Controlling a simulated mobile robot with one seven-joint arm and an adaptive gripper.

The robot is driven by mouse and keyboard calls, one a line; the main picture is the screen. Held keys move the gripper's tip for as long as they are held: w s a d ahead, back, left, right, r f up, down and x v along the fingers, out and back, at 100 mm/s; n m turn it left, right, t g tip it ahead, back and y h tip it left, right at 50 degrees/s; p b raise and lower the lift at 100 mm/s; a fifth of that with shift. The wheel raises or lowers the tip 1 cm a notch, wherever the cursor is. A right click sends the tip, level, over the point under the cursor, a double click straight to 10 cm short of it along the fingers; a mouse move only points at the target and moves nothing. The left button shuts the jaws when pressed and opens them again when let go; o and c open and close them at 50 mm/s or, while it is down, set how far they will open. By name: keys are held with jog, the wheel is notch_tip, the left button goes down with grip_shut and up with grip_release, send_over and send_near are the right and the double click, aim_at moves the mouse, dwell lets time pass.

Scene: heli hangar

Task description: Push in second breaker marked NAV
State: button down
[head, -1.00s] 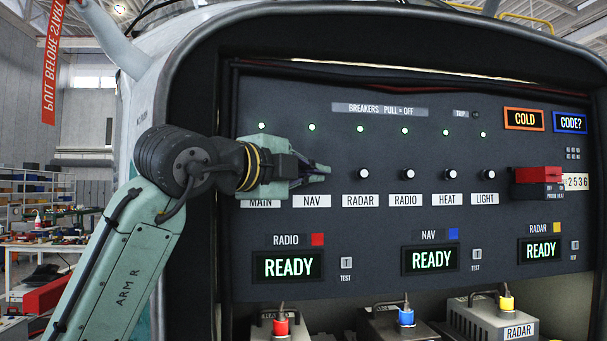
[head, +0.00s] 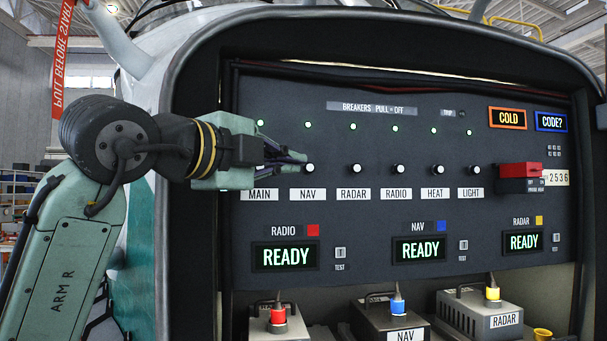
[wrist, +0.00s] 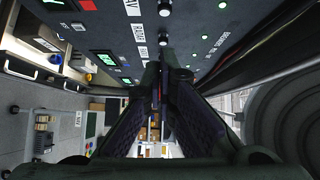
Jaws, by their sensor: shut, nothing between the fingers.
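The NAV breaker (head: 309,169) is a white-tipped knob above the label NAV (head: 307,194), second in the row on the dark panel. A green lamp above it is lit. My gripper (head: 302,158) is shut and empty, its fingertips just left of and beside the NAV knob in the head view. I cannot tell whether they touch it. The MAIN breaker is hidden behind my gripper; its label (head: 259,195) shows below. In the wrist view the shut fingers (wrist: 158,72) point toward the panel, and I cannot tell which knobs show there.
The RADAR (head: 354,169), RADIO (head: 398,169), HEAT (head: 437,169) and LIGHT (head: 471,169) breakers stand to the right. Farther right is a red guarded switch (head: 520,171). Three READY displays (head: 286,256) sit below. Boxes with coloured plugs (head: 397,305) stand under the panel.

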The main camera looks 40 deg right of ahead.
jog(key=shift+v, duration=1.75)
jog(key=shift+s+r, duration=0.15)
